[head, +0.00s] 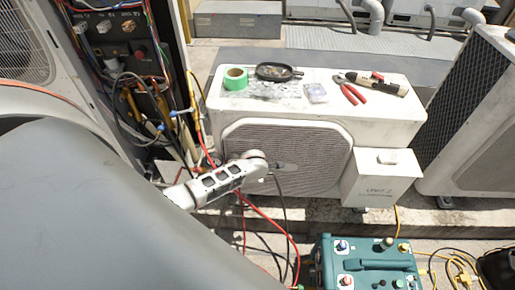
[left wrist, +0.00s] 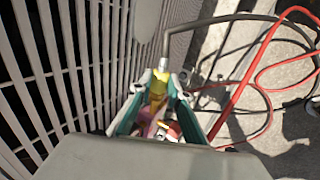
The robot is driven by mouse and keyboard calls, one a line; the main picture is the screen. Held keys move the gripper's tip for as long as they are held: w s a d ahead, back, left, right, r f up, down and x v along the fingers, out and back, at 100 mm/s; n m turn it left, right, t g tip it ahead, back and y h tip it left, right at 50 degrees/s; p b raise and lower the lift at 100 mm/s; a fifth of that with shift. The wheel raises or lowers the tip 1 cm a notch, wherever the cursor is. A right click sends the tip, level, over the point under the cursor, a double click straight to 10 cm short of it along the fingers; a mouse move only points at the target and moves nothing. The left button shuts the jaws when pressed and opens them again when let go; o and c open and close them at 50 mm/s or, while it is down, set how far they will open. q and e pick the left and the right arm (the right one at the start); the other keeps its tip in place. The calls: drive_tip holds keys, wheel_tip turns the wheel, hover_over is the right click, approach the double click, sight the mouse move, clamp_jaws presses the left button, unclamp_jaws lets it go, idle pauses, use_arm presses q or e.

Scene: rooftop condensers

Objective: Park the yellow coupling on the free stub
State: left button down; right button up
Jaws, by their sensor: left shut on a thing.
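My left gripper (head: 284,166) is in front of the grille of the middle condenser (head: 300,106), its arm coming in from the left. In the left wrist view its teal fingers (left wrist: 160,98) are closed around the yellow coupling (left wrist: 159,84). A metal end of the coupling points up and away from the fingers, and a dark hose runs near it. Pink and red-white parts show lower between the fingers; I cannot tell what they are. In the head view the coupling is too small to make out. I cannot identify the free stub. My right gripper is not in view.
Green tape (head: 235,78), a black pan (head: 279,73) and red-handled pliers (head: 350,90) lie on the condenser. A white box (head: 382,177) is at its right. A teal machine (head: 366,264) with coloured fittings stands in front. Red hoses (head: 272,222) cross the ground; an open wiring panel (head: 125,50) is left.

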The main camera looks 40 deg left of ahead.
use_arm(q)
drive_tip(key=shift+s+a, duration=0.2)
drive_tip(key=shift+a, duration=0.1)
idle(0.5)
drive_tip(key=c, duration=1.8)
unclamp_jaws()
drive_tip(key=shift+w+d, duration=0.65)
drive_tip(key=shift+d, duration=0.45)
drive_tip(key=shift+w+d, duration=0.7)
drive_tip(key=shift+d, duration=0.35)
drive_tip(key=shift+w+d, duration=0.65)
drive_tip(key=shift+d, duration=0.45)
